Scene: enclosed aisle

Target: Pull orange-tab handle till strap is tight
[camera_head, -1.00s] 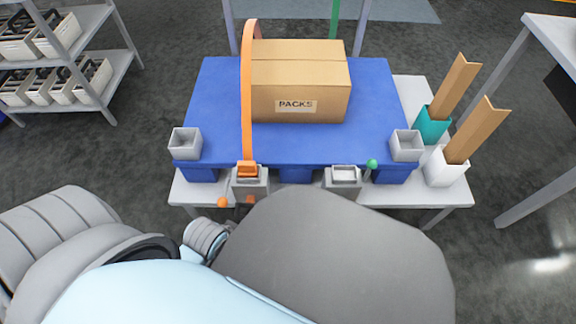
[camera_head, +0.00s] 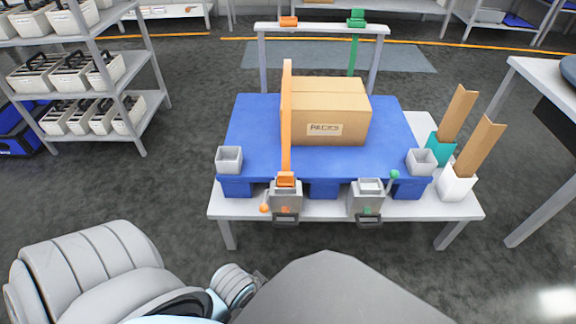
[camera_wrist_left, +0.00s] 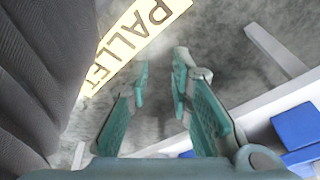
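The orange strap (camera_head: 287,115) runs over the left part of a cardboard box (camera_head: 345,112) and down to an orange buckle piece (camera_head: 286,180). This sits at the left grey ratchet (camera_head: 285,197), which has an orange tab on its front, an orange ball lever (camera_head: 264,208) and a dark handle loop (camera_head: 284,223) below. I cannot tell how tight the strap is. My left gripper (camera_wrist_left: 160,75) has teal fingers, open and empty, above the floor beside a white table edge. It is hidden in the head view. My right gripper is not in view.
The box stands on a blue pallet (camera_head: 255,135) on a white table (camera_head: 330,208). A right ratchet (camera_head: 367,197) has a green ball lever. A green strap (camera_head: 353,55) hangs from the rear frame. Corner boards (camera_head: 478,145) stand at right. A PALLET floor sign (camera_wrist_left: 135,45) shows in the wrist view.

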